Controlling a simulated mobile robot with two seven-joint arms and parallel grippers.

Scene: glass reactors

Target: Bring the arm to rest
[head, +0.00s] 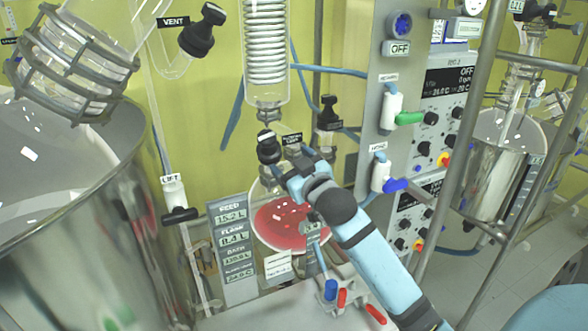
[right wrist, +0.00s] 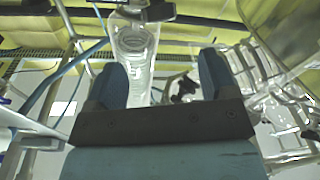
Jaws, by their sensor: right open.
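My right arm, light blue with a dark joint, reaches in from the lower right in the head view. Its gripper (head: 291,166) is open, beside a black valve knob (head: 268,148) under the glass coil column. Whether the fingers touch the knob cannot be told. A glass flask with red liquid (head: 280,226) is just below the gripper. In the right wrist view the two blue fingers (right wrist: 160,78) stand apart with nothing gripped between them; clear glassware (right wrist: 134,42) shows beyond them. My left gripper is in neither view.
A large steel vessel (head: 110,215) fills the left. A control panel (head: 440,125) with knobs and green and blue valve handles stands right of the gripper. Metal posts (head: 470,140) and a second reactor (head: 502,150) are farther right. A small bench (head: 270,312) lies below.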

